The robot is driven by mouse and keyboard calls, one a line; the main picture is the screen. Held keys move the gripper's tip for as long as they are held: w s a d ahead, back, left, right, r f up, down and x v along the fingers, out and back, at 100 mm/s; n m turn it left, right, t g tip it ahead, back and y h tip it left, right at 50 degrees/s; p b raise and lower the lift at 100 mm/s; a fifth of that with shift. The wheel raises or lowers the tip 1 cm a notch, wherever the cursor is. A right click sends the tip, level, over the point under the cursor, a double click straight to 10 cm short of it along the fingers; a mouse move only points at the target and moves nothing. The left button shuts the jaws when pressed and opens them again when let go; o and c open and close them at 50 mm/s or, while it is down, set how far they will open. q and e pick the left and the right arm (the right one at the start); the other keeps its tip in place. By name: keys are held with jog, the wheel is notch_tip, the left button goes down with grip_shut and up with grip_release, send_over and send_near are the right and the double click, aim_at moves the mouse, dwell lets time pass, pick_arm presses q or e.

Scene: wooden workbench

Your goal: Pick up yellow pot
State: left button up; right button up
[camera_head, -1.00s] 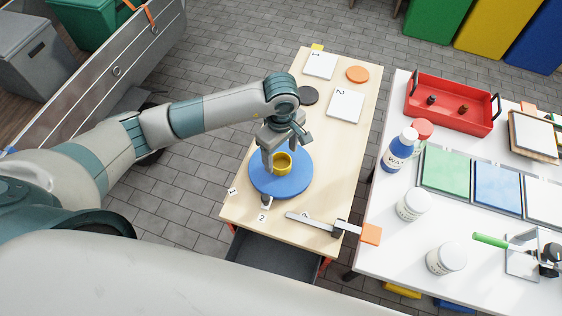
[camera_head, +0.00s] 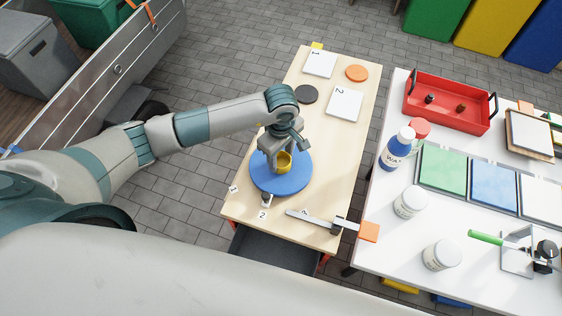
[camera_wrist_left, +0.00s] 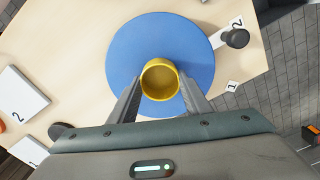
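The yellow pot (camera_head: 285,164) is small and round and stands upright on the round blue disc (camera_head: 279,187) on the wooden bench. My left gripper (camera_head: 279,158) is down at the pot, and its hand partly hides it in the head view. In the left wrist view the pot (camera_wrist_left: 160,80) shows its open, empty-looking top between the two fingertips of the left gripper (camera_wrist_left: 160,84). The fingers are apart, one on each side of the pot, very close to its wall. I cannot tell whether they touch it. My right gripper is not in view.
White numbered plates (camera_head: 345,104), an orange disc (camera_head: 357,73) and a dark disc (camera_head: 306,94) lie farther back on the bench. A metal tool (camera_head: 315,219) lies near the front edge. A white table with a red tray (camera_head: 448,105) and bottles stands to the right.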

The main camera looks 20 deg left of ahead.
aim_at(282, 164)
pick_arm(q)
jog(key=shift+r, duration=0.15)
jog(key=shift+r+b, duration=0.65)
notch_tip(282, 164, up, 2)
jog(key=shift+d+r+b, duration=0.15)
jog(key=shift+r+b, duration=0.05)
jog(key=shift+b, duration=0.55)
jog(key=s+d+r+b, duration=0.2)
jog(key=d+r+b, duration=0.2)
jog(key=d+r, duration=0.3)
jog(key=shift+d, duration=2.1)
